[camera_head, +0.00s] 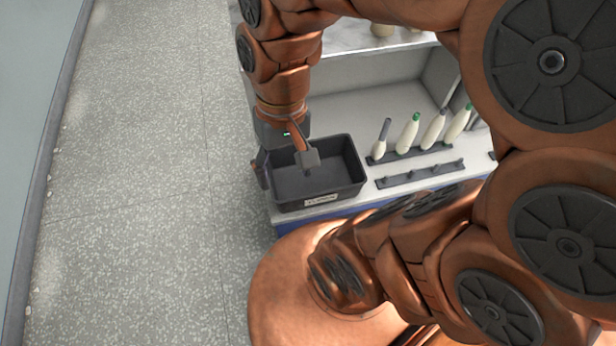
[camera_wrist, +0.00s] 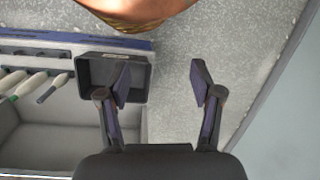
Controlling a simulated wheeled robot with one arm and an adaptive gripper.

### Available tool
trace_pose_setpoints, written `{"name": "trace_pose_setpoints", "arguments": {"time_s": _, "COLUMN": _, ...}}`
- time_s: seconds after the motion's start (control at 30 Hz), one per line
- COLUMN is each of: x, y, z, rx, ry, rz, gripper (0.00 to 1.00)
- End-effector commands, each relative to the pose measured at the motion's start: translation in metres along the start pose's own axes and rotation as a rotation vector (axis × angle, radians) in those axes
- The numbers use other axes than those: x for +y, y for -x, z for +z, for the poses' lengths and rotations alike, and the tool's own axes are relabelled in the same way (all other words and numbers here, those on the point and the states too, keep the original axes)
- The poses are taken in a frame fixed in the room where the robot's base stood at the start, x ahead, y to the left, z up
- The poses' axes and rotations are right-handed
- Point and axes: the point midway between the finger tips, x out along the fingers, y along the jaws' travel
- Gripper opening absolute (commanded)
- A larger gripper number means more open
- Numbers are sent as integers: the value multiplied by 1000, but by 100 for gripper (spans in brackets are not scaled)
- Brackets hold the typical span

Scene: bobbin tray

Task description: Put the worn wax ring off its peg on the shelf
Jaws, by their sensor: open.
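I cannot make out a wax ring in either view. An empty dark rail with several short pegs (camera_head: 420,174) lies on the pale counter, right of a black tray (camera_head: 345,183). My gripper (camera_head: 286,164) is open and points down at the tray's left side, one finger over the tray and the other by its left edge. In the wrist view, the open fingers (camera_wrist: 160,79) have nothing between them, and the tray (camera_wrist: 88,72) is by the left finger.
Behind the empty rail, a second rail (camera_head: 408,156) carries several cream bobbins (camera_head: 407,133), some with green tips. Speckled floor (camera_head: 140,180) to the left is clear.

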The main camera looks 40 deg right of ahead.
Motion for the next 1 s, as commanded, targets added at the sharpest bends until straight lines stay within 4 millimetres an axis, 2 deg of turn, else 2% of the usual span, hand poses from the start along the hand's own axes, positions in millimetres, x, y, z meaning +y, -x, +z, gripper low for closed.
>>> {"name": "trace_pose_setpoints", "arguments": {"time_s": 0.1, "x": 15, "y": -6, "z": 19, "rx": 13, "ry": 104, "rz": 82, "gripper": 65}}
{"name": "trace_pose_setpoints", "arguments": {"time_s": 0.2, "x": 22, "y": -9, "z": 29, "rx": 15, "ry": 158, "rz": 125, "gripper": 65}}
{"name": "trace_pose_setpoints", "arguments": {"time_s": 0.67, "x": 28, "y": -8, "z": 34, "rx": 17, "ry": 189, "rz": 150, "gripper": 65}}
{"name": "trace_pose_setpoints", "arguments": {"time_s": 0.83, "x": 26, "y": 8, "z": 37, "rx": 17, "ry": 188, "rz": 149, "gripper": 65}}
{"name": "trace_pose_setpoints", "arguments": {"time_s": 1.0, "x": 22, "y": 38, "z": 42, "rx": 18, "ry": 188, "rz": 149, "gripper": 65}}
